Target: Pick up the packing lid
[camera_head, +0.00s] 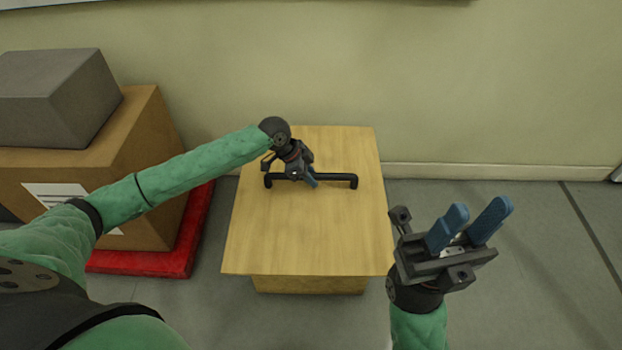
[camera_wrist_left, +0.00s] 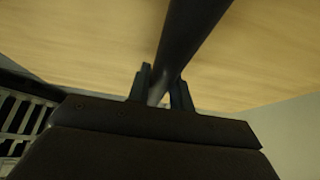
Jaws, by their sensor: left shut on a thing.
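The packing lid (camera_head: 310,235) is a flat, light wooden board with a black bar handle (camera_head: 335,178) on top. It lies over a wooden box in the middle of the head view. My left gripper (camera_head: 308,178) is shut on the handle, left of its middle. In the left wrist view the dark handle (camera_wrist_left: 185,45) runs between the two fingers, with the lid's wood (camera_wrist_left: 80,40) behind it. Whether the lid touches the box is hidden. My right gripper (camera_head: 468,228) is open and empty, right of the lid, with its blue fingers apart.
A brown carton (camera_head: 150,150) with a grey block (camera_head: 60,95) on it stands on a red base (camera_head: 150,262) at the left. The wooden box front (camera_head: 310,285) shows below the lid. A pale wall (camera_head: 480,90) is behind. The grey floor (camera_head: 560,260) at the right is clear.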

